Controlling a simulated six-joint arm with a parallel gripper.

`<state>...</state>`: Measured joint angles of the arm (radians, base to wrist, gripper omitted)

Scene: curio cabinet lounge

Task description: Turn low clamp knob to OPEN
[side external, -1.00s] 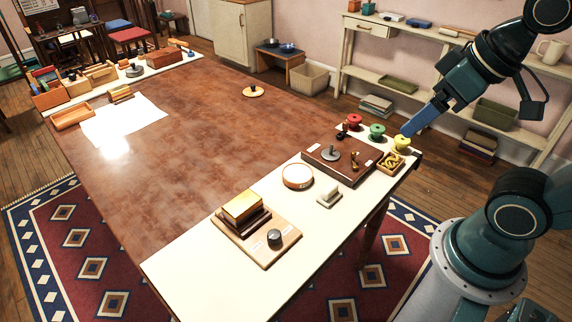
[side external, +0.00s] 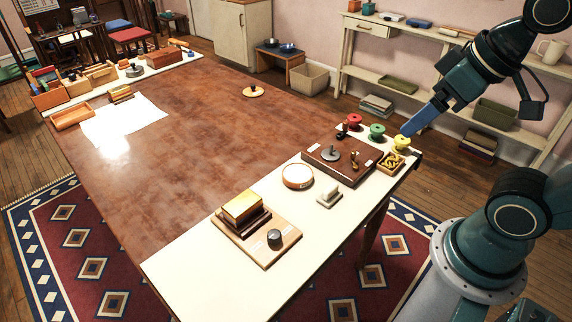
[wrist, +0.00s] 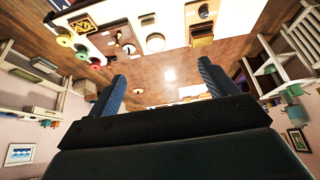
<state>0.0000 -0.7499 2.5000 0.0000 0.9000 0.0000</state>
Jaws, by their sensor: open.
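A dark round knob (side external: 274,237) sits on a light wooden board (side external: 284,246) near the front of the table's cream strip. Small pale labels lie beside it, too small to read. A brass-coloured block (side external: 242,206) on a dark stepped base stands behind the knob on the same board. In the wrist view the knob (wrist: 204,11) shows at the top, above the brass block (wrist: 202,31). My gripper (side external: 406,132) is raised at the right end of the table, far from the knob. In the wrist view its blue fingers (wrist: 162,72) are apart with nothing between them.
Red (side external: 354,121), green (side external: 377,131) and yellow (side external: 401,143) spools stand near my gripper. A dark wooden board (side external: 343,172) with fittings, a round white dish (side external: 297,176) and a small pale block (side external: 329,196) lie between them and the knob board. The brown tabletop is mostly clear.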

